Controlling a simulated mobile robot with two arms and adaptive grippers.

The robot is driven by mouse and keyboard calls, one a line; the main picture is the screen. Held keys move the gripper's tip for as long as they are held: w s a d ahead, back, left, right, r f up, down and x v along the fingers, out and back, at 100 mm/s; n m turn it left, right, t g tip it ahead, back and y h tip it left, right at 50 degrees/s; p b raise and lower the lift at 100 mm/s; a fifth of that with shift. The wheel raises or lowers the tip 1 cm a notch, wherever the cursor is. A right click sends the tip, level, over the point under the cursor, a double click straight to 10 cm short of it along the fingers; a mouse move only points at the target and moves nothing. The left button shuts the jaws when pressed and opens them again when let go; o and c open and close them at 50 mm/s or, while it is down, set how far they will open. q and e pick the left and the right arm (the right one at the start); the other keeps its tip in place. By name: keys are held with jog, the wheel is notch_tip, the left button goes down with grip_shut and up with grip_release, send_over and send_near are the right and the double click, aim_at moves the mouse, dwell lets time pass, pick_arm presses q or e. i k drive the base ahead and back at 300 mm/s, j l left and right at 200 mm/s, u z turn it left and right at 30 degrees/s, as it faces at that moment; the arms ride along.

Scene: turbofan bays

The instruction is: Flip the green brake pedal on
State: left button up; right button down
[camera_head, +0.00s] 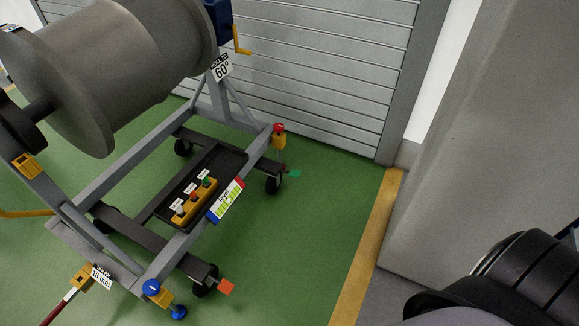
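The green brake pedal (295,174) is a small green tab beside the caster wheel (273,184) at the cart's far right corner, low over the green floor. A red-orange pedal (227,287) sticks out by the caster at the near right corner. Both belong to the grey wheeled frame (190,238) that carries a large grey drum (130,70). Neither of my grippers shows. A black rounded part of my own body fills the lower right corner.
A black tray with a yellow button box (193,203) sits on the frame. A red-topped yellow knob (279,136) stands above the green pedal. A grey shutter (320,70) is behind, a grey pillar (480,130) at right. Green floor right of the cart is clear up to a yellow line (366,250).

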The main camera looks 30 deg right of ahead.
aim_at(293, 172)
jog(key=i+l+u, duration=0.1)
jog(key=l, duration=0.3)
jog(key=i+l, duration=0.2)
jog(key=l, duration=0.15)
jog(key=i+l+u, duration=0.15)
jog(key=l, duration=0.25)
jog(key=i+l, duration=0.15)
jog(key=l, duration=0.25)
jog(key=i+l+u, duration=0.15)
jog(key=l, duration=0.3)
jog(key=i+l, duration=0.1)
jog(key=l, duration=0.3)
jog(key=i+l+u, duration=0.15)
jog(key=l, duration=0.3)
